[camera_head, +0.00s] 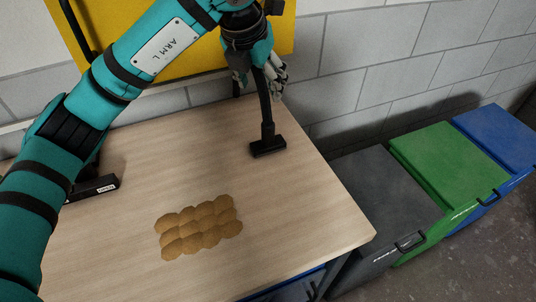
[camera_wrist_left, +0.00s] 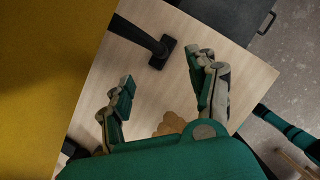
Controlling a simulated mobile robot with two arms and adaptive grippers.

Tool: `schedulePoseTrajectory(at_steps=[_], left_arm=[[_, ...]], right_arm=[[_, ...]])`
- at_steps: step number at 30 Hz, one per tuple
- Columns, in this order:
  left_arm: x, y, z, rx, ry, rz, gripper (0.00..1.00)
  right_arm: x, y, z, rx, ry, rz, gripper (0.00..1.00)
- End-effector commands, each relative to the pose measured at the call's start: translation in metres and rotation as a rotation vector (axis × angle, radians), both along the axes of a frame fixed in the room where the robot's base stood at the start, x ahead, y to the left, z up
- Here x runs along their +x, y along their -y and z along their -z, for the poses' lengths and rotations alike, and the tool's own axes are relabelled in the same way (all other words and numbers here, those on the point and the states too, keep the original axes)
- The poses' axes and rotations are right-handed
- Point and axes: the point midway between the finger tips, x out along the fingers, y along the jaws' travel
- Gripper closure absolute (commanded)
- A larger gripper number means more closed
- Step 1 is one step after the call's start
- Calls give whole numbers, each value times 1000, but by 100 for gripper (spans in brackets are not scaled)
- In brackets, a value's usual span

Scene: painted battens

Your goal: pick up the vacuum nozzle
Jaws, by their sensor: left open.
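The black vacuum nozzle (camera_head: 267,142) rests on the wooden table near its back right edge, its flat head down and its tube leaning up toward the wall. My left gripper (camera_head: 259,88) is above the table, with the tube showing between its fingers from the head; I cannot tell whether they touch it. In the left wrist view the nozzle (camera_wrist_left: 160,50) lies beyond the open fingers of my left gripper (camera_wrist_left: 165,88), and its tube runs off to the upper left. My right gripper is not in view.
Bread rolls (camera_head: 200,227) sit joined at the front of the wooden table (camera_head: 310,210). A black labelled object (camera_head: 95,188) lies at the left, partly behind my arm. Grey (camera_head: 380,195), green (camera_head: 450,160) and blue (camera_head: 498,132) bins stand right of the table. A yellow panel (camera_head: 270,35) is behind.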

Motion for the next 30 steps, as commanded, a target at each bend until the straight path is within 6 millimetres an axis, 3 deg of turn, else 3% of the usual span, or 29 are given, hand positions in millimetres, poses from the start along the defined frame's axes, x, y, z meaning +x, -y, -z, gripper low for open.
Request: schedulePoseTrajectory(at_steps=[5,18,26,30], left_arm=[[5,2,20,1,-5,0,41],[36,15,102,0,-3,-1,41],[42,16,121,1,-2,0,41],[42,13,140,0,-5,-1,41]], right_arm=[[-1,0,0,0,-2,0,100],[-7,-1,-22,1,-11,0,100],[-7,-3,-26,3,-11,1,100],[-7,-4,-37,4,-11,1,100]])
